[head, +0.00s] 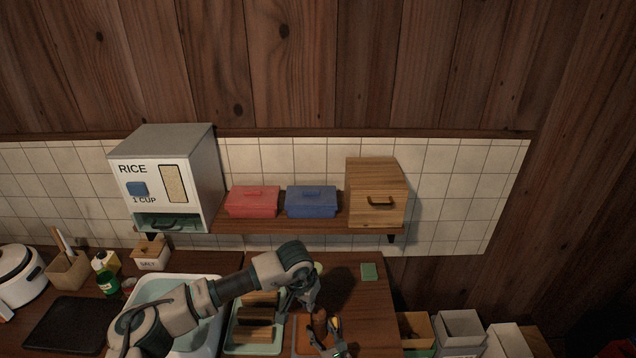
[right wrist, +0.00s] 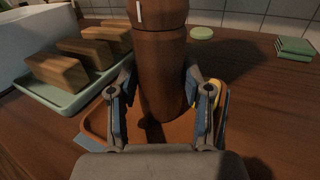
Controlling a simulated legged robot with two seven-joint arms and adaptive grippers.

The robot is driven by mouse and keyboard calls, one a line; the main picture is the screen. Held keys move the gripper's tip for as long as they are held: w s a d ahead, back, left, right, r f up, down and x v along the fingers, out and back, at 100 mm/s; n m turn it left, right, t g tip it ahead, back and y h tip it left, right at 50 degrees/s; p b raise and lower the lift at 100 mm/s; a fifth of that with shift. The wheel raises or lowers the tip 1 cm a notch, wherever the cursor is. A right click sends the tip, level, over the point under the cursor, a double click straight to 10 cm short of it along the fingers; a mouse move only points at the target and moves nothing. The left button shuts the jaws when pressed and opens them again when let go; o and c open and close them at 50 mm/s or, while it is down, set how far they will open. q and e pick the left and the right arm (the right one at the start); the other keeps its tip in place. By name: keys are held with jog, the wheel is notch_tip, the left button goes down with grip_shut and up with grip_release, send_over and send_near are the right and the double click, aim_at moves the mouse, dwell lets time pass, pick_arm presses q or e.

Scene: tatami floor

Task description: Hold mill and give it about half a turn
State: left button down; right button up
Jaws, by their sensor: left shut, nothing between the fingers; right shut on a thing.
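The mill (right wrist: 160,70) is a dark brown wooden cylinder, upright in the middle of the right wrist view; its top is cut off there. My right gripper (right wrist: 160,85) is shut on its body, one finger on each side. Behind and below it lies an orange-brown tray (right wrist: 96,124); whether the mill's base touches it is hard to tell. In the head view, my left gripper (head: 300,298) hangs down near the tray, shut and empty.
A green tray (head: 236,346) with wooden blocks stands left of the mill. A yellow item (right wrist: 221,98) lies just beside my right finger. A green sponge-like block (head: 369,271) is at the back right. A shelf (head: 270,226) with boxes hangs above. The right part of the counter is mostly clear.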

jog(key=shift+f, duration=0.2)
jog(key=o, duration=1.3)
jog(key=shift+r, duration=0.1)
